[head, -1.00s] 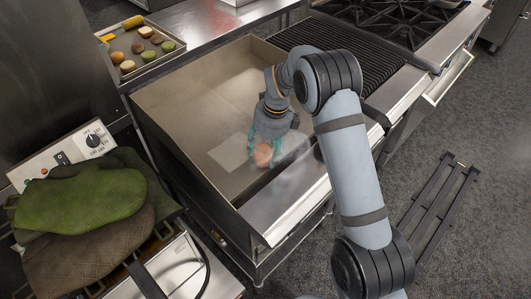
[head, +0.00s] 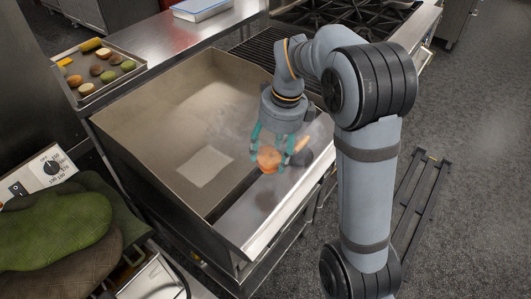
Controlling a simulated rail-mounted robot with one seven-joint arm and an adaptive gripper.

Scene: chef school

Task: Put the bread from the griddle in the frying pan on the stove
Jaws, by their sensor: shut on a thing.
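The bread (head: 268,160), a round orange-brown piece, is between the teal fingers of my gripper (head: 276,155), which is shut on it. In the head view they are over the front ledge of the griddle (head: 165,115), a wide steel plate with raised walls. I cannot tell how high the bread is above the ledge. The stove (head: 365,18) with black grates is at the top right, partly hidden by my arm. I cannot make out a frying pan on it.
A ribbed grill (head: 250,48) lies between griddle and stove. A tray of vegetables (head: 88,87) stands behind the griddle at left. Green and brown mitts (head: 50,235) lie at lower left.

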